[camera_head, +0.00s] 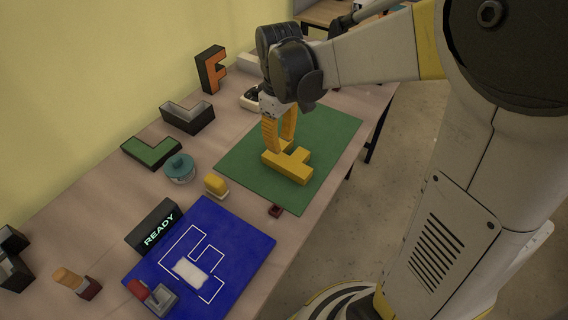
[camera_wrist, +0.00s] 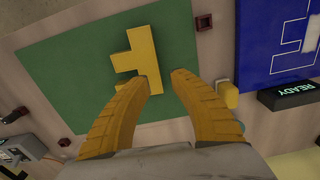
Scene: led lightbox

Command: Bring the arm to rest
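My gripper (camera_head: 281,147) reaches down over the green mat (camera_head: 325,132), above the far end of a yellow block (camera_head: 290,168). The block has branching arms and lies flat on the mat. In the wrist view the two ribbed yellow fingers (camera_wrist: 165,82) are spread with a gap between them, and nothing is clearly held. The yellow block (camera_wrist: 142,52) shows just beyond the fingertips there, near the left one. I cannot tell whether a finger touches it. My arm stretches in from the right, over the table.
A blue panel (camera_head: 252,240) with white outlines lies in front, beside a sign reading READY (camera_head: 155,228). A yellow-and-white item (camera_head: 216,186), a teal round container (camera_head: 180,168) and a small dark red block (camera_head: 275,210) stand near the mat. Letter-shaped boxes (camera_head: 188,117) line the wall.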

